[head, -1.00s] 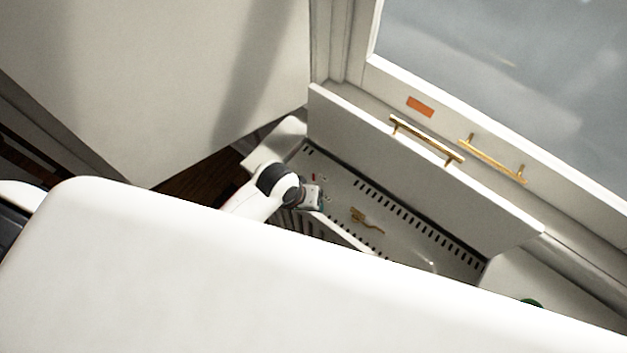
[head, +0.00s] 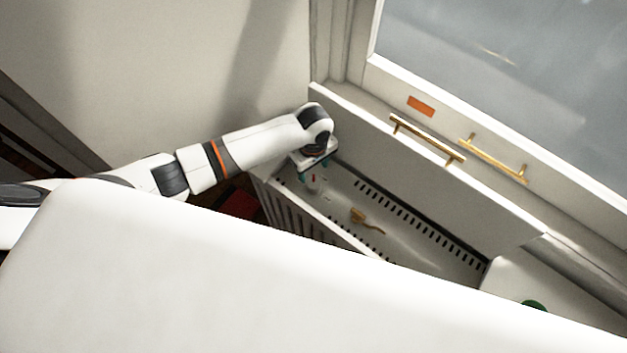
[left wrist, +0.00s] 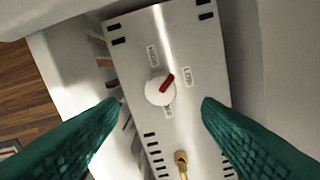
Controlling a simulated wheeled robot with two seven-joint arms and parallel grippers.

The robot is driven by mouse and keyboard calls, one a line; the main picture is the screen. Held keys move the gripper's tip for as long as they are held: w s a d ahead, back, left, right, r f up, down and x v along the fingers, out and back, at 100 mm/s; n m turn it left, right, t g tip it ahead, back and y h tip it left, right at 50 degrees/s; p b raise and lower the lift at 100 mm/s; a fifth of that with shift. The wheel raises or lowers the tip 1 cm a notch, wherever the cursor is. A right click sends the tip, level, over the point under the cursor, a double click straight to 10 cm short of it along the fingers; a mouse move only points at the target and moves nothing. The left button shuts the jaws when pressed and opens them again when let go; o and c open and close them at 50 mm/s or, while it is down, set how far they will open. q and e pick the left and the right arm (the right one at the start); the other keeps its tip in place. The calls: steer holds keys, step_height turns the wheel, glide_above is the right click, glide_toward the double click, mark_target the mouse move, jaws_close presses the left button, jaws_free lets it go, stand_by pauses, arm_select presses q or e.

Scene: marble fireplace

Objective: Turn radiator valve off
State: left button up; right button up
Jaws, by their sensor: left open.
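The radiator valve is a round white knob (left wrist: 152,89) with a red pointer, set on the radiator's white top panel (left wrist: 195,125). In the left wrist view, the pointer is turned to the upper right, roughly towards the label reading LOW (left wrist: 187,77). Two more labels sit above and below the knob, hard to read. My left gripper (left wrist: 160,104) is open, its green fingers either side of the knob and apart from it. In the head view, my left gripper (head: 314,174) is above the left end of the radiator. My right gripper is not in view.
A brass fitting (head: 366,220) lies on the radiator top, right of the knob. A tall white panel (head: 420,175) stands along the far side, close to my left wrist. Gold handles (head: 428,139) and a window are behind it. Wooden floor (left wrist: 25,95) shows at left.

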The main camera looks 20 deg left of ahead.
mark_target(314, 181)
arm_select(q)
step_height(314, 181, down, 8)
steer(key=shift+f+b, duration=0.25)
steer(key=shift+b, duration=0.25)
